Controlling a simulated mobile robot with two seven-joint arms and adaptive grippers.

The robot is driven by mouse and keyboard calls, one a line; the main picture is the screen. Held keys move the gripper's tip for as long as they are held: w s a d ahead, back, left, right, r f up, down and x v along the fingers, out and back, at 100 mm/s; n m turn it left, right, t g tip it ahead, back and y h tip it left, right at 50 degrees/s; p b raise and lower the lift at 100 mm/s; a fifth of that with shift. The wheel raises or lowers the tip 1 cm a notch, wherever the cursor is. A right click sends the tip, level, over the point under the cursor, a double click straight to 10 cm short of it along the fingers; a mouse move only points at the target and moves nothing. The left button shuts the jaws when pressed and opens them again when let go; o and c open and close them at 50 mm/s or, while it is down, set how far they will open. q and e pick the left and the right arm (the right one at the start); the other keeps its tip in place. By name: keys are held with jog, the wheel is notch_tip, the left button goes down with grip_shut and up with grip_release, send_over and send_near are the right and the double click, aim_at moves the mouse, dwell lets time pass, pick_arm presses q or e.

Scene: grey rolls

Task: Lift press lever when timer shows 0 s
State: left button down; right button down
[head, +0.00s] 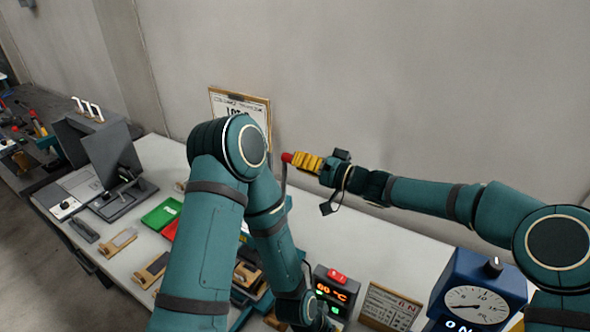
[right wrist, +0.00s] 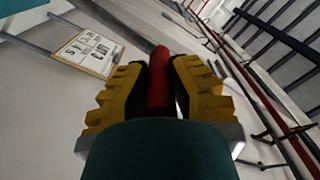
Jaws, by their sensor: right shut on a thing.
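My right gripper (head: 309,162), with yellow fingers, is shut on the red grip of the press lever (head: 287,157), high in front of the wall. In the right wrist view the red grip (right wrist: 159,82) sits between the dark pads of both fingers. A thin grey bar, seemingly the lever's arm, runs down from the grip. Most of the press is hidden behind my left arm. A blue timer-like box (head: 462,272) with a white dial stands at the lower right; its lit readout is cut off by the frame edge. My left arm runs down to the bottom edge; its gripper is out of view.
A dark controller (head: 338,292) with a red switch reads about 80 °C. A white card (head: 390,308) stands beside it. Green tray (head: 162,214), wooden blocks and a grey device lie at left on the white table (head: 370,245). A framed sign leans at the wall.

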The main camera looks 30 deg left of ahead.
jog(key=shift+w+r, duration=0.15)
jog(key=shift+w, duration=0.6)
jog(key=shift+w+r, duration=0.1)
jog(key=c, duration=1.2)
grip_release()
jog(key=o, duration=0.4)
jog(key=shift+f, duration=0.25)
jog(key=shift+d, duration=0.1)
